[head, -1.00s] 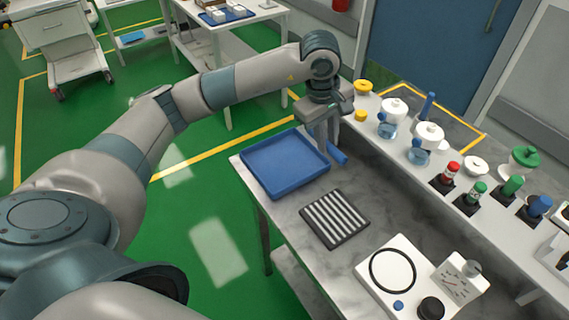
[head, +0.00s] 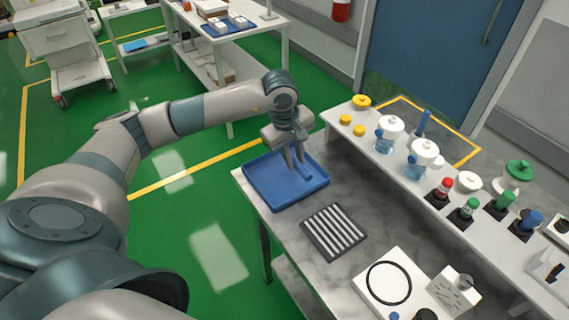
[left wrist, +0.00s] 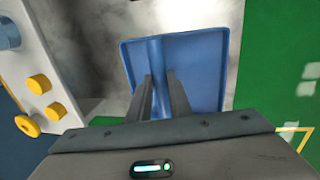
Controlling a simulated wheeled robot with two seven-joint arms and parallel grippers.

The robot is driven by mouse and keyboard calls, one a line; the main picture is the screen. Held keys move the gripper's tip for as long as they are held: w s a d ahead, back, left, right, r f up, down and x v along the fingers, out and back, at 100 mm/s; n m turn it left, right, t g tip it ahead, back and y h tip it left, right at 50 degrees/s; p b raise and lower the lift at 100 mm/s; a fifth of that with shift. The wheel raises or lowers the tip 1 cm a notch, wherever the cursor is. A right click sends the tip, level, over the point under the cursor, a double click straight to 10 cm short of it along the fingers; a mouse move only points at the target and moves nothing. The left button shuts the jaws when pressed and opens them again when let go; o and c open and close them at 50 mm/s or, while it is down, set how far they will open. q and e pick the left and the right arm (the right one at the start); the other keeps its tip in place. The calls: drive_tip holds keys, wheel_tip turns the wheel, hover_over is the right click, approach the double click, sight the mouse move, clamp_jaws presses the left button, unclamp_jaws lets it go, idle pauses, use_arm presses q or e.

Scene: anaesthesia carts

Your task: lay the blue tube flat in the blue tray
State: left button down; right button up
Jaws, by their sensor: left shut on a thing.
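The blue tray (head: 262,190) lies on the left end of the grey marbled counter, and it fills the upper middle of the left wrist view (left wrist: 205,52). My left gripper (head: 297,163) points down over the right part of the tray, shut on the blue tube (head: 307,177). In the left wrist view the tube (left wrist: 156,52) runs lengthwise between the two fingers (left wrist: 160,92), over the tray. Its near end is partly hidden by the fingers. I cannot tell whether the tube touches the tray floor. My right gripper is not in view.
A striped dark rack (head: 334,231) lies on the counter in front of the tray. A white device with a black ring (head: 390,283) stands nearer. A raised white shelf (head: 400,160) with jars, yellow caps and several coloured bottles runs along the right.

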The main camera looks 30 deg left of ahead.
use_arm(q)
drive_tip(key=a+f, duration=0.1)
drive_tip(key=a, duration=0.2)
drive_tip(key=shift+s+f+p, duration=0.15)
drive_tip(key=shift+f+p, duration=0.25)
drive_tip(key=shift+f, duration=0.1)
drive_tip(key=shift+f+p, duration=0.3)
drive_tip(key=shift+p, duration=0.1)
drive_tip(key=shift+f+p, duration=0.75)
drive_tip(key=shift+f, duration=0.85)
